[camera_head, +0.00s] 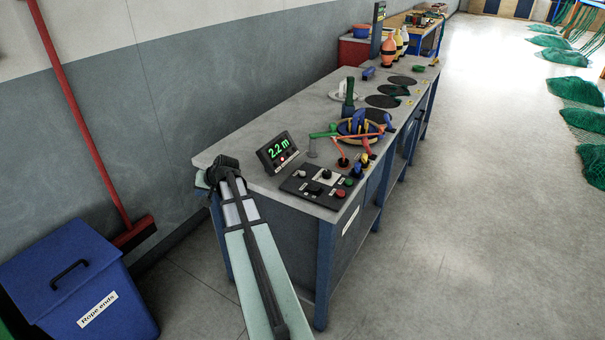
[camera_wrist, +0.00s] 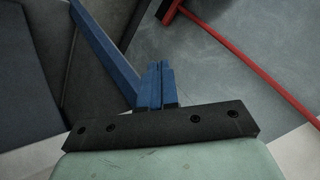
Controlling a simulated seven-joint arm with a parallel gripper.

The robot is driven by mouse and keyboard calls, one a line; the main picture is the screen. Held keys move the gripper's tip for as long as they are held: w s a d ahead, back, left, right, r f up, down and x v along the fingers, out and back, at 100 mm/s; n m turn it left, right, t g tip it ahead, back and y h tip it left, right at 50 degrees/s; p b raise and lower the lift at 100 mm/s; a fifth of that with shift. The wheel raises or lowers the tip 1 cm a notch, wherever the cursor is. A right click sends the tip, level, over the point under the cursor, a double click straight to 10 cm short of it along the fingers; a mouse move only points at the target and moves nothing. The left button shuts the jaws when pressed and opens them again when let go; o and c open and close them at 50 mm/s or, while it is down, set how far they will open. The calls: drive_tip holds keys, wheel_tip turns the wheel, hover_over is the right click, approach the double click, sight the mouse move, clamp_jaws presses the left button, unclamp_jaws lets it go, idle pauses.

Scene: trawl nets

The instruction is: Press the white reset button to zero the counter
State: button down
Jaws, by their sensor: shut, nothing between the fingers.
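The counter (camera_head: 278,152) is a dark box with green digits reading 2.2 m, standing near the left end of the workbench. A small button shows on its face below the digits, too small to read. In front of it is a dark control panel (camera_head: 313,187) with pale, black, green and red controls. In the head view my arm hides the fingers, beside the bench's left end.
The grey bench (camera_head: 240,140) runs away from me along the wall. A blue Rope ends bin (camera_head: 75,275) and a red broom (camera_head: 133,231) stand at the left. The floor at right is open, with green nets farther back.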

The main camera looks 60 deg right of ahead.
drive_tip(key=s+d+r+m+t+h, duration=0.1)
drive_tip(key=s+d+r+t+h, duration=0.15)
drive_tip(key=d+r, duration=0.75)
drive_tip(key=s+d+r, duration=0.2)
drive_tip(key=s+d, duration=0.1)
drive_tip(key=s, duration=0.1)
drive_tip(key=s+d+r+m+g, duration=0.1)
drive_tip(key=s+d+r, duration=0.1)
drive_tip(key=s+d, duration=0.2)
drive_tip(key=s+d+r+m+h, duration=0.1)
drive_tip(key=s+d+r, duration=0.1)
drive_tip(key=s, duration=0.3)
drive_tip(key=shift+s+d+r+g, duration=0.1)
drive_tip(key=shift+d+r+g, duration=0.05)
drive_tip(key=shift+d, duration=0.3)
drive_tip(key=shift+s+d+r+g, duration=0.1)
drive_tip(key=shift+d, duration=0.35)
drive_tip(key=m+g, duration=0.1)
hover_over(304, 174)
drive_tip(key=w, duration=0.1)
drive_tip(key=f, duration=0.1)
drive_tip(key=shift+s+d+f+h, duration=0.1)
drive_tip(key=shift+s+f+h, duration=0.25)
drive_tip(key=shift+s, duration=0.2)
drive_tip(key=shift+f, duration=4.4)
